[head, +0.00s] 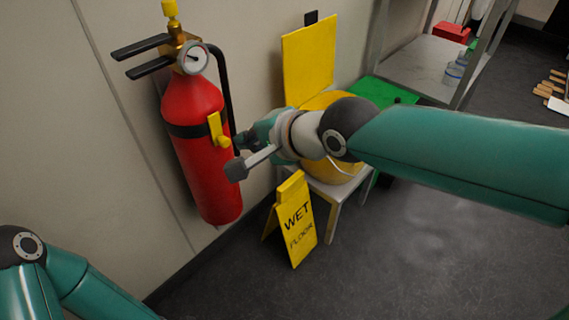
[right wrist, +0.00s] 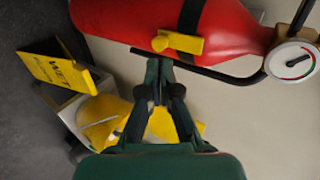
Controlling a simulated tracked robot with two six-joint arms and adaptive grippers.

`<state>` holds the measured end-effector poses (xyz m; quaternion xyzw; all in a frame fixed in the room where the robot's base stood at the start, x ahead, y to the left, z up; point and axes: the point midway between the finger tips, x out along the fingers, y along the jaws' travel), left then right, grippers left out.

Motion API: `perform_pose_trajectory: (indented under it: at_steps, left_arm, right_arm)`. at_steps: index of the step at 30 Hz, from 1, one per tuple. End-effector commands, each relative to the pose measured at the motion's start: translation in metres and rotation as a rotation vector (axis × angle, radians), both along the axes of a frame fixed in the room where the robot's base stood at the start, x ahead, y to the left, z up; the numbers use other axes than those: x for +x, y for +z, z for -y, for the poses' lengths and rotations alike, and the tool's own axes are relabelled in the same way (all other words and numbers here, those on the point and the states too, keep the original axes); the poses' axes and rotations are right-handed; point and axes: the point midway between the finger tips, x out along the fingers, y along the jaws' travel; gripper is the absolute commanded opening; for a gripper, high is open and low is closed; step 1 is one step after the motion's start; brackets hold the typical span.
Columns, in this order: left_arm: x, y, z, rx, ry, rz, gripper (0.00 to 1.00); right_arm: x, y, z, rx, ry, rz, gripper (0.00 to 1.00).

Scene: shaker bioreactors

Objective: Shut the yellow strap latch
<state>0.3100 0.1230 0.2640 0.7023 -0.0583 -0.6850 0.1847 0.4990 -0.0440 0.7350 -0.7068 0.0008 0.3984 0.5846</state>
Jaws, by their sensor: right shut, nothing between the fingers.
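The yellow strap latch (head: 218,131) sits on the dark strap around the red fire extinguisher (head: 200,160), which is mounted upright on the wall. In the right wrist view the latch (right wrist: 178,43) is a small yellow lever with a rounded knob. Its lever lies across the strap in that view; I cannot tell whether it is fully closed. My right gripper (head: 241,141) is just right of the latch in the head view, shut and empty. In the right wrist view its fingertips (right wrist: 159,64) point at the extinguisher, just below the latch. My left gripper is out of view.
A yellow wet-floor sign (head: 296,222) stands on the floor below. A pale stool (head: 334,190) with a yellow bucket is behind my right arm. The extinguisher's black hose (head: 224,85) runs down beside the gripper. A metal shelf (head: 425,65) stands farther back.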

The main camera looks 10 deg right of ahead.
Motion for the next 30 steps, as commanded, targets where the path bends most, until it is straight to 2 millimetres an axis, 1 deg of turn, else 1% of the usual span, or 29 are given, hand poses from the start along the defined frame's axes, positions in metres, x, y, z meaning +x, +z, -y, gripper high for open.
perform_pose_trajectory:
  at_steps: [3, 4, 6, 12, 15, 21, 30]
  left_arm:
    - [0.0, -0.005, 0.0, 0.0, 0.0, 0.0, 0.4]
    - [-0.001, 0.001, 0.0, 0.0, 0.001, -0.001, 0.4]
    - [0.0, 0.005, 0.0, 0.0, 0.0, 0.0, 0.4]
    - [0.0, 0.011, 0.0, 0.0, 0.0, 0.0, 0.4]
    - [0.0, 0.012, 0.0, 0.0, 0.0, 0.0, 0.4]
    - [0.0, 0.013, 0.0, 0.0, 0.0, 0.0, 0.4]
    - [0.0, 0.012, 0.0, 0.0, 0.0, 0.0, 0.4]
  right_arm:
    - [-0.014, -0.001, 0.013, 0.002, -0.001, 0.001, 0.0]
    - [-0.02, 0.002, 0.018, 0.002, -0.003, 0.001, 0.0]
    - [-0.034, 0.003, 0.027, 0.002, -0.003, 0.001, 0.0]
    - [-0.068, 0.002, 0.048, 0.001, 0.002, 0.001, 0.0]
    - [-0.08, 0.001, 0.056, 0.002, 0.004, 0.002, 0.0]
    - [-0.092, 0.0, 0.063, 0.001, 0.007, 0.001, 0.0]
    - [-0.093, -0.001, 0.063, 0.0, 0.01, 0.0, 0.0]
